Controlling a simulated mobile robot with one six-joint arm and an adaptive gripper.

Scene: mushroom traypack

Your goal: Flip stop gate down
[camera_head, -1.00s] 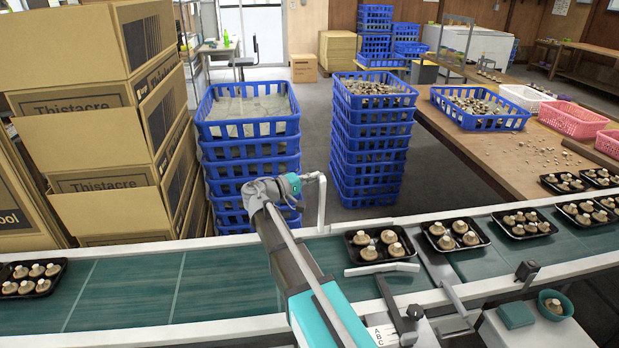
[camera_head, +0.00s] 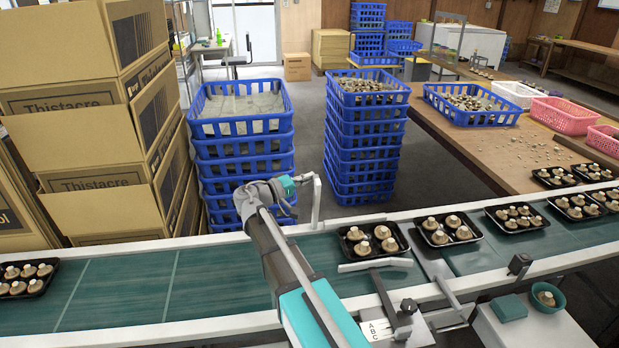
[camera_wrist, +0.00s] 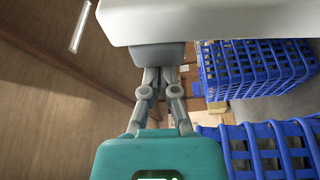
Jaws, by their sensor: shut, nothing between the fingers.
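A white bent bar (camera_head: 316,203) stands upright at the far rail of the conveyor, its top bent left; it looks like the stop gate in its raised position. My gripper (camera_head: 291,184) is beside the bar's bent top; whether they touch is not clear in the head view. In the wrist view my gripper (camera_wrist: 160,60) has its grey fingers close together and empty, with a large pale surface right in front of the tips. The black mushroom tray (camera_head: 372,255) sits on the belt to the right of the bar.
A low white bar (camera_head: 375,265) lies over the belt just in front of that tray. More trays stand to the right. Blue crate stacks (camera_head: 245,165) are behind the conveyor, with cardboard boxes (camera_head: 85,120) at the left. The green belt (camera_head: 170,290) is clear at left centre.

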